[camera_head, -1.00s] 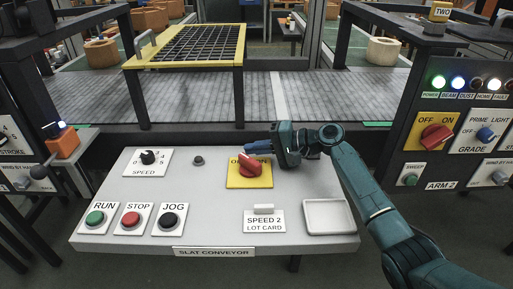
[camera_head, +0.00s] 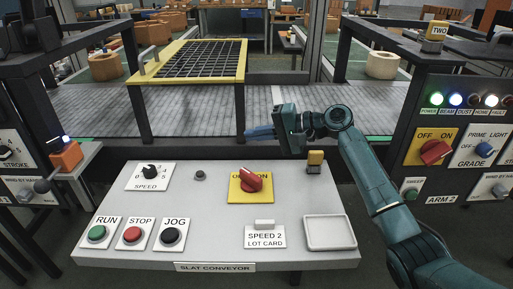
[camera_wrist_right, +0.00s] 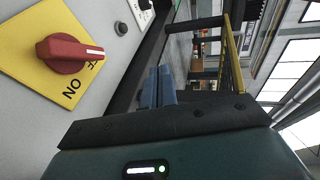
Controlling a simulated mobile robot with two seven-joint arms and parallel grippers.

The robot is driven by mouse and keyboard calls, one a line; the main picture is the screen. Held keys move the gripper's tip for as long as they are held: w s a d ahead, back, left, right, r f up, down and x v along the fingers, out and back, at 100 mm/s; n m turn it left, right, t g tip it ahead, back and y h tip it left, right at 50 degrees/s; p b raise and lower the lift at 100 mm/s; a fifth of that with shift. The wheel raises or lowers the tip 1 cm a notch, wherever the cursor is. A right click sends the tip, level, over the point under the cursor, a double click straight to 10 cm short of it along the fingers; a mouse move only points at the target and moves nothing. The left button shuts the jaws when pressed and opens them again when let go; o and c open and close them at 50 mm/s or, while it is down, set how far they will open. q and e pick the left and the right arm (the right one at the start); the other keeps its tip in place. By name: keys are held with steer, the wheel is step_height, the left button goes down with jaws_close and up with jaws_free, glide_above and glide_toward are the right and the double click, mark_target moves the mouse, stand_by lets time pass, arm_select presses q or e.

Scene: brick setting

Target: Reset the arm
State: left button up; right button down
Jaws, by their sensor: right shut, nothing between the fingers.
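My right gripper (camera_head: 262,132) is shut and empty. It is raised above the back edge of the slat conveyor panel (camera_head: 210,215), in front of the grey slatted belt (camera_head: 300,110). Its arm comes in from the lower right. In the right wrist view its blue fingers (camera_wrist_right: 158,87) lie together, with the red knob (camera_wrist_right: 68,54) on its yellow plate at upper left, clear of the fingers. In the head view the red knob (camera_head: 252,182) sits on the yellow OFF/ON plate (camera_head: 240,197), and the gripper is apart from it. My left gripper is not in view.
A yellow-framed guard (camera_head: 190,62) stands behind at left. The ARM 2 panel (camera_head: 440,145) stands at right.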

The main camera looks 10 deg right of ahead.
steer(key=shift+r, duration=0.6)
steer(key=shift+r, duration=0.1)
